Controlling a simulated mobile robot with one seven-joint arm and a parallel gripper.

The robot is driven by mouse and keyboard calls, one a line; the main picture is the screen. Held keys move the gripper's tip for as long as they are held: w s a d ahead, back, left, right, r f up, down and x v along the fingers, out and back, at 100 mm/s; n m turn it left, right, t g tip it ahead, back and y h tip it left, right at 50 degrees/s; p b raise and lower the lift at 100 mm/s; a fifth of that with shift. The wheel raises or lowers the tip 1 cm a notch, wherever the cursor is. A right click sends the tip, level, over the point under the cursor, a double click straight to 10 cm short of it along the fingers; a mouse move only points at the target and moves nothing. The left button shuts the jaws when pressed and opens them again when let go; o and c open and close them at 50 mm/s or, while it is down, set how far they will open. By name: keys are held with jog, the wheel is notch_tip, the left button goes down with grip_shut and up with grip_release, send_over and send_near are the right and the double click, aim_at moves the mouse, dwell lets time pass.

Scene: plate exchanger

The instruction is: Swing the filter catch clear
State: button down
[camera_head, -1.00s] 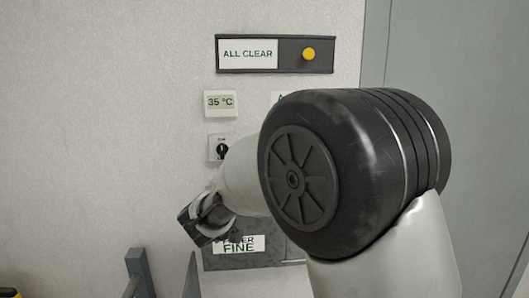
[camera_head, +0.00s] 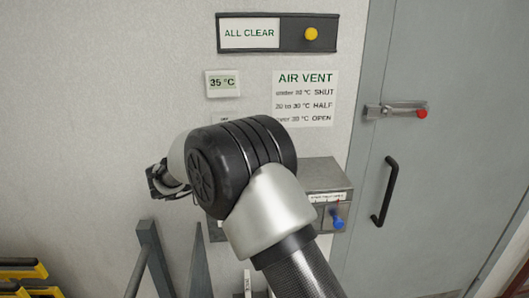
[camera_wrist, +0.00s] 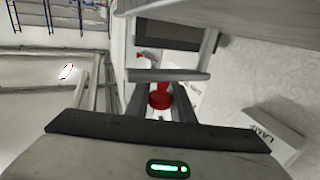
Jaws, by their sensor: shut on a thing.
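My gripper (camera_head: 160,182) is at the left of my arm in the head view, close to the wall. In the wrist view, my gripper (camera_wrist: 160,95) has its two dark fingers on either side of a red knob (camera_wrist: 160,99) and is shut on it. The knob appears to belong to the filter catch, but its lever and pivot cannot be made out. My arm covers the filter housing and its label in the head view, so the catch does not show there.
A grey box with a blue knob (camera_head: 337,220) is right of my arm. The grey door has a red-tipped latch (camera_head: 421,114) and a black handle (camera_head: 385,191). Grey uprights (camera_head: 150,258) stand below my gripper. An AIR VENT sign (camera_head: 305,98) and ALL CLEAR panel (camera_head: 327,33) are above.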

dwell(0.4)
jog(key=c, duration=1.6)
grip_release()
jog(key=shift+o, duration=0.2)
jog(key=b+v, duration=0.1)
jog(key=v, duration=1.6)
jog(key=shift+a, duration=0.2)
jog(key=shift+f, duration=0.1)
